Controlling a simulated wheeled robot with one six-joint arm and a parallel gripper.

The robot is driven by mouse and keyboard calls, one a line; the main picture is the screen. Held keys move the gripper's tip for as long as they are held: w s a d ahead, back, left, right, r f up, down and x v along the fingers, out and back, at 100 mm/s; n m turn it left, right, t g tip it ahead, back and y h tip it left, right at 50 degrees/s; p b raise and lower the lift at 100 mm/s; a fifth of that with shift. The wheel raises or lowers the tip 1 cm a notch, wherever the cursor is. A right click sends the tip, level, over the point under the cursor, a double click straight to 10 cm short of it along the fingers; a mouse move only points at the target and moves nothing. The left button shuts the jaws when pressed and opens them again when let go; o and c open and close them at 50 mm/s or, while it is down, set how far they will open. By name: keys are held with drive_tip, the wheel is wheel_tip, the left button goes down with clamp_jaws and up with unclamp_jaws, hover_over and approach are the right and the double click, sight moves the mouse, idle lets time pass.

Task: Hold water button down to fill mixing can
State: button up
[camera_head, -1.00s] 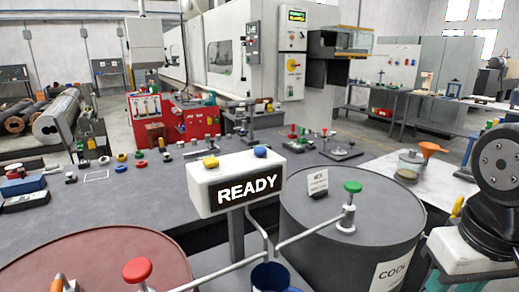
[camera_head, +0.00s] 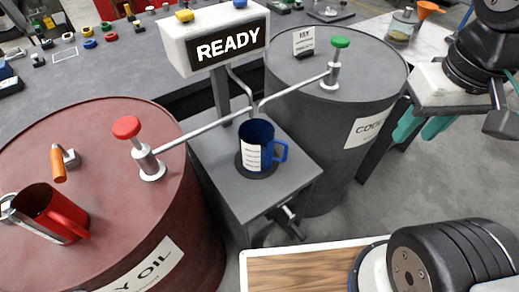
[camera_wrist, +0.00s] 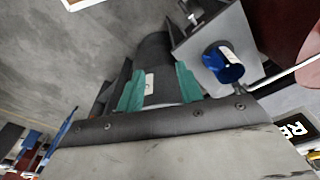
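The blue mixing can (camera_head: 257,146), a mug with a pale scale label, stands on a small grey stand (camera_head: 212,158) under the pipe outlet. It also shows in the wrist view (camera_wrist: 221,66). Above it, a white box (camera_head: 188,52) with a READY display carries a yellow button (camera_head: 185,15) and a blue button (camera_head: 240,4). A red-topped plunger (camera_head: 127,127) is on the red oil barrel, a green-topped one (camera_head: 340,41) on the grey barrel. None is legibly marked water. My gripper (camera_head: 421,124) is open and empty, right of the grey barrel, touching no button.
The red barrel (camera_head: 110,120) bears a red mug (camera_head: 50,213) and an orange-handled part (camera_head: 58,163). The grey coolant barrel (camera_head: 300,105) stands right of the stand. A dark workbench (camera_head: 105,75) lies behind. The floor (camera_head: 420,185) at right is clear.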

clamp_jaws()
idle(1.6)
